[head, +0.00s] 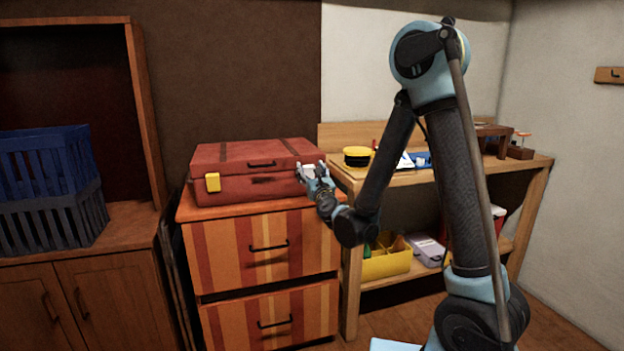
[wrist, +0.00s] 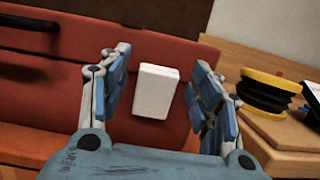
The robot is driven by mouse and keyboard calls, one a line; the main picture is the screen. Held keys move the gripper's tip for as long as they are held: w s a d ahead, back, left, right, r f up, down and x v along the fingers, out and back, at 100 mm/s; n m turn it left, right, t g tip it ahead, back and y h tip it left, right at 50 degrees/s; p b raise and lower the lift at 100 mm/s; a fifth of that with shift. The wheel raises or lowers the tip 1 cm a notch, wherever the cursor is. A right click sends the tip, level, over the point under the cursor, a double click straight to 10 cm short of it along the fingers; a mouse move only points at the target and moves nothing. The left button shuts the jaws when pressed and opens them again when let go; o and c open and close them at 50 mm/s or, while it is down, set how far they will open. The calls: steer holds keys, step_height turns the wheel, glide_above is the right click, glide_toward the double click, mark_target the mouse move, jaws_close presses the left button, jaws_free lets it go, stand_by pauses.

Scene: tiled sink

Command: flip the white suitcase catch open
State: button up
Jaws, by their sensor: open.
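The red suitcase (head: 245,171) lies shut on top of the striped drawer cabinet. A yellow catch (head: 213,182) is near the left end of the same face. My gripper (head: 313,172) is in front of the white catch. In the wrist view my gripper (wrist: 160,92) is open, with one finger on each side of the catch and gaps between. The catch appears flat against the case. Whether the fingertips touch the case is unclear.
A dark handle (head: 262,164) is on the suitcase's front. A workbench (head: 410,180) stands to the right, with a yellow and black round object (wrist: 268,92) on a board. Blue and dark crates (head: 48,165) stand at left. The drawer cabinet (head: 222,260) has dark handles.

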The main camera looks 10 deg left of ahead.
step_height(320, 180, up, 7)
steer(key=shift+r, duration=0.15)
stand_by(0.4)
steer(key=shift+w, duration=0.1)
steer(key=shift+d, duration=0.1)
